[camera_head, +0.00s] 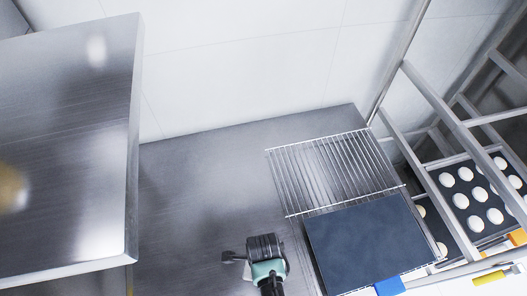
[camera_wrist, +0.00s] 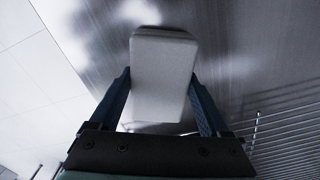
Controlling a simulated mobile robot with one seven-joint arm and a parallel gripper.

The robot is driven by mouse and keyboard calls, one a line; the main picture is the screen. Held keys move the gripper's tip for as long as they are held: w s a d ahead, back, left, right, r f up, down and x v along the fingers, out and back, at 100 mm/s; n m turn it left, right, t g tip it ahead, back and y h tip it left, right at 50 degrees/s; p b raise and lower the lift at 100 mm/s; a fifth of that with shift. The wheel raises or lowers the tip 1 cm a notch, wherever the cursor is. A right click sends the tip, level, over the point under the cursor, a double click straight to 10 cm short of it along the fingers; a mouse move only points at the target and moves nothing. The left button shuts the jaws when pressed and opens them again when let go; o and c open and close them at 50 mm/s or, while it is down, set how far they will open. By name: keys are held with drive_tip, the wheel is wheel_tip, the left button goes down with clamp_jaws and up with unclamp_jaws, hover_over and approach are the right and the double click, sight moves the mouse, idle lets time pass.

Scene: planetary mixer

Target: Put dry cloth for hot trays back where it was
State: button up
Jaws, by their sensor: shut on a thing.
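The cloth (camera_wrist: 164,48) is a pale grey, folded pad with rounded corners, shown in the wrist view. My gripper (camera_wrist: 159,82) is shut on it, with one dark finger along each side. A brushed steel surface shows behind the cloth, and I cannot tell the gap between them. In the head view the end of my arm is over the steel table (camera_head: 195,200), left of the dark tray. The cloth cannot be made out there.
A wire rack (camera_head: 335,170) and a dark flat tray (camera_head: 368,243) lie on the table's right part. A steel box-like body (camera_head: 70,130) rises at left. A trolley rack (camera_head: 440,100) at right holds trays of pale rounds. A blue item (camera_head: 390,286) is at the front edge.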

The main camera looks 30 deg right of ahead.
drive_tip(key=shift+f, duration=0.2)
drive_tip(key=shift+f, duration=0.15)
drive_tip(key=o, duration=1.2)
drive_tip(key=shift+c, duration=0.2)
wheel_tip(320, 180, up, 12)
drive_tip(key=shift+r, duration=0.2)
